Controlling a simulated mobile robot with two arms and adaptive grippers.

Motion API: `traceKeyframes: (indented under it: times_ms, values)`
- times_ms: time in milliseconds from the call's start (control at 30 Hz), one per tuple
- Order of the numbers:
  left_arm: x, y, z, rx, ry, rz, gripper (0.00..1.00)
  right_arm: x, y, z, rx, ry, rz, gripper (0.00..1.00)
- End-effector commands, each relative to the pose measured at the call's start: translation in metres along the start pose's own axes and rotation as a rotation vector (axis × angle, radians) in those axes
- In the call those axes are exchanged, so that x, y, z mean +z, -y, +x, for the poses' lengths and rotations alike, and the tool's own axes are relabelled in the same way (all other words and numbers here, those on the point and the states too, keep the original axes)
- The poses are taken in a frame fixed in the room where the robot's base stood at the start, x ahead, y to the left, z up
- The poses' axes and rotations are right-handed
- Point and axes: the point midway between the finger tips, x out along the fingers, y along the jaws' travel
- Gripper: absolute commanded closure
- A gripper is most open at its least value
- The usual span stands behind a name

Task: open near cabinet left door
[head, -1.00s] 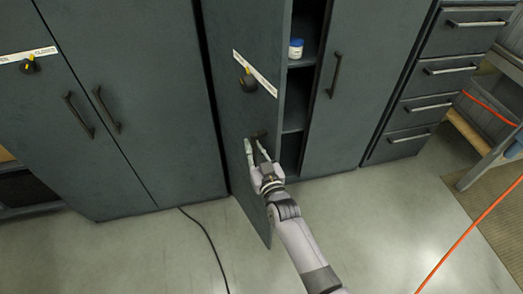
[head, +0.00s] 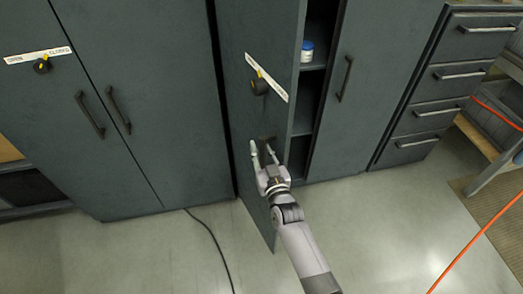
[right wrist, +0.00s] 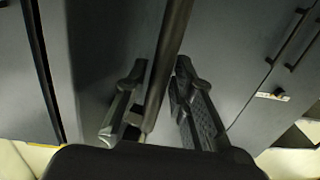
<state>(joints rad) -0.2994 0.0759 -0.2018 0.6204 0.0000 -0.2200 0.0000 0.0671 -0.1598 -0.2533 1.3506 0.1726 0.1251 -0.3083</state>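The near cabinet's left door (head: 258,30) stands ajar in the head view, swung out toward me, with a label strip and a round dark knob (head: 260,87) on its face. The dark shelves show to its right. My right gripper (head: 264,150) is at the door's lower half, by a small dark handle part (head: 267,138) that the fingers largely hide. In the right wrist view my right gripper (right wrist: 157,92) has its fingers apart, on either side of a long dark bar (right wrist: 171,60). I cannot tell whether this is handle or door edge. My left gripper is out of view.
The cabinet's right door (head: 375,80) is shut. A closed two-door cabinet (head: 150,100) stands on the left. A drawer unit (head: 440,75) and an orange cable (head: 470,242) are on the right. A black cable (head: 212,240) lies on the open floor. A blue-lidded jar (head: 307,51) sits on a shelf.

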Motion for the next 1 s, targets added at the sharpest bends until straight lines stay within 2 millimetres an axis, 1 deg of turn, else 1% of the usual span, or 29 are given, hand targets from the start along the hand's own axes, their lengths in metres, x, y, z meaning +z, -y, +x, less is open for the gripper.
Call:
traceKeyframes:
  times_ms: [167, 267, 367, 600, 733, 900, 1000]
  values:
    - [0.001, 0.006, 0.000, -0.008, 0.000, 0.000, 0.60, 0.002, 0.000, -0.002, 0.000, 0.004, 0.000, 0.77]
    - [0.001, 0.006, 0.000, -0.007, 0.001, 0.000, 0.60, 0.003, 0.000, -0.008, 0.000, 0.006, 0.000, 0.77]
    - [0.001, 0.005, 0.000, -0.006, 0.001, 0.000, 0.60, 0.004, 0.000, -0.022, 0.000, 0.006, 0.000, 0.77]
    - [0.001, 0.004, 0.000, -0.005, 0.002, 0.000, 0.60, 0.003, 0.000, -0.071, -0.001, 0.006, -0.001, 0.77]
    - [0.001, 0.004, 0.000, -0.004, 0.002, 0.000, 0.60, 0.002, 0.000, -0.094, -0.001, 0.005, -0.001, 0.77]
    - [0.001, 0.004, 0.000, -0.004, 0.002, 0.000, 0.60, 0.002, 0.001, -0.113, -0.001, 0.004, 0.000, 0.77]
    - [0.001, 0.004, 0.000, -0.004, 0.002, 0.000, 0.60, 0.001, 0.001, -0.118, -0.001, 0.002, 0.000, 0.77]
